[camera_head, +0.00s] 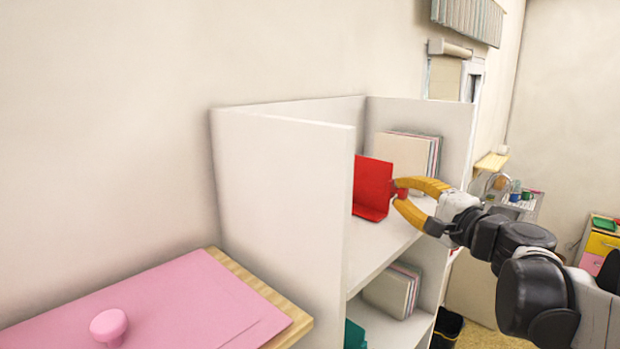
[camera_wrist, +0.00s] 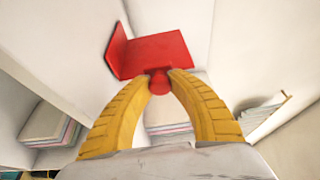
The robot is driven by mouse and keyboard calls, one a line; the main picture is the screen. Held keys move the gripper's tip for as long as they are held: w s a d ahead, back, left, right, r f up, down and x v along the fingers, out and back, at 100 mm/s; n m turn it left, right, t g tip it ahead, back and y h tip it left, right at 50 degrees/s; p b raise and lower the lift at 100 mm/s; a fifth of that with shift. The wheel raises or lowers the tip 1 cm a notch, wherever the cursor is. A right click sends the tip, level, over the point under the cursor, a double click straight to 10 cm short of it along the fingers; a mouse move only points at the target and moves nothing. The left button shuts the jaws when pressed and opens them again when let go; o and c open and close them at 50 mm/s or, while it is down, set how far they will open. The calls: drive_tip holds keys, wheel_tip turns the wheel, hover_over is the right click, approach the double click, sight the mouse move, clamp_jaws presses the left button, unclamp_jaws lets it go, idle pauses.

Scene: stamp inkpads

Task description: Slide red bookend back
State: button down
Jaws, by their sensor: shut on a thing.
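The red bookend (camera_head: 374,183) stands on the upper shelf of a white open shelf unit (camera_head: 280,190). It has an upright plate and a flat foot, and its left part is hidden behind the unit's side wall in the head view. In the wrist view the bookend (camera_wrist: 157,53) is just beyond my fingertips. My gripper (camera_head: 398,189) has two curved yellow fingers, which are shut on a small red knob on the bookend. The wrist view shows this knob between the fingertips of my gripper (camera_wrist: 160,81).
Upright books (camera_head: 402,147) stand on the upper shelf, to the right behind the bookend. More books (camera_head: 388,292) and a teal object (camera_head: 355,334) are on the shelf below. A pink board with a pink knob (camera_head: 109,326) lies on a wooden surface at the lower left.

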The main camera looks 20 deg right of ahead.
drive_tip(key=shift+a, duration=0.15)
drive_tip(key=c, duration=1.2)
unclamp_jaws()
drive_tip(key=shift+o, duration=0.2)
drive_tip(key=s+d, duration=0.1)
drive_tip(key=s, duration=0.6)
drive_tip(key=shift+s, duration=0.25)
